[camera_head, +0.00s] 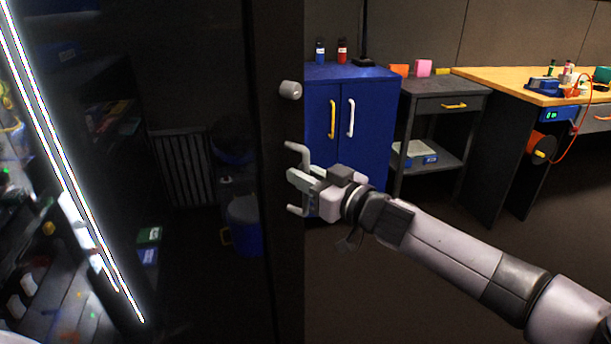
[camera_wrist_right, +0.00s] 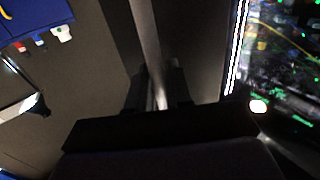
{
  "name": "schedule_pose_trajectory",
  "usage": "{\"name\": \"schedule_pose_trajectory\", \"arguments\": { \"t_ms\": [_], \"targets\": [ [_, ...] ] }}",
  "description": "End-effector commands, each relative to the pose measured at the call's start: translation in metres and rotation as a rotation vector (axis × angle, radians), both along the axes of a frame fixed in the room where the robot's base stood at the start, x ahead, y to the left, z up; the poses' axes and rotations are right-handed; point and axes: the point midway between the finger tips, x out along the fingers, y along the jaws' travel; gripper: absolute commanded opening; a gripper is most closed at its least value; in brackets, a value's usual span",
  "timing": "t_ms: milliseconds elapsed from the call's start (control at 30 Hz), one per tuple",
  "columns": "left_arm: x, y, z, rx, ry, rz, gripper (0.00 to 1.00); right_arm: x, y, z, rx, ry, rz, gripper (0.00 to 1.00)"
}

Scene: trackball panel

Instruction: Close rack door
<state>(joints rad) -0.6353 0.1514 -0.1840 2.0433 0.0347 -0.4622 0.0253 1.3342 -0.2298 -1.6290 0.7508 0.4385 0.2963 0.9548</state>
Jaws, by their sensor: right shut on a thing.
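The rack door (camera_head: 278,250) is a tall dark see-through panel with a black frame, filling the left half of the head view. It stands open at an angle; how wide is hard to tell. A light grey handle (camera_head: 297,147) is on its right-hand frame, below a round grey knob (camera_head: 291,89). My right gripper (camera_head: 299,177) is shut on the handle. In the right wrist view the handle bar (camera_wrist_right: 146,35) runs between the fingers (camera_wrist_right: 160,95). The rack interior (camera_wrist_right: 282,60) shows there with cables and green lights beside a bright strip. My left gripper is not in view.
A blue cabinet (camera_head: 370,125) with bottles on top stands behind the door's right edge. A grey side table (camera_head: 445,88) and a wooden-topped workbench (camera_head: 500,80) stand to its right. The floor in front of them is clear except for my right arm.

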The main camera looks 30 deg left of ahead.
Motion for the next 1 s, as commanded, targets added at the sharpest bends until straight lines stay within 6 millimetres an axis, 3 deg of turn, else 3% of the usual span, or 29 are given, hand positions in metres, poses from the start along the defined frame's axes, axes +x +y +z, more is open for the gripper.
{"name": "schedule_pose_trajectory", "arguments": {
  "t_ms": [33,67,533,1000],
  "targets": [
    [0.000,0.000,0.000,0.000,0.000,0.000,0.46,-0.001,0.001,-0.001,-0.002,0.001,0.003,0.26],
    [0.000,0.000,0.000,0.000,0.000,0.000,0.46,-0.001,0.001,-0.001,-0.002,0.001,0.003,0.35],
    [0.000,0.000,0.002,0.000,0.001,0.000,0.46,-0.002,-0.005,0.000,0.000,0.002,0.001,0.35],
    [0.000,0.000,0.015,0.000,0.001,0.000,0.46,-0.017,-0.049,0.000,0.000,0.001,0.002,0.35]
  ]
}}
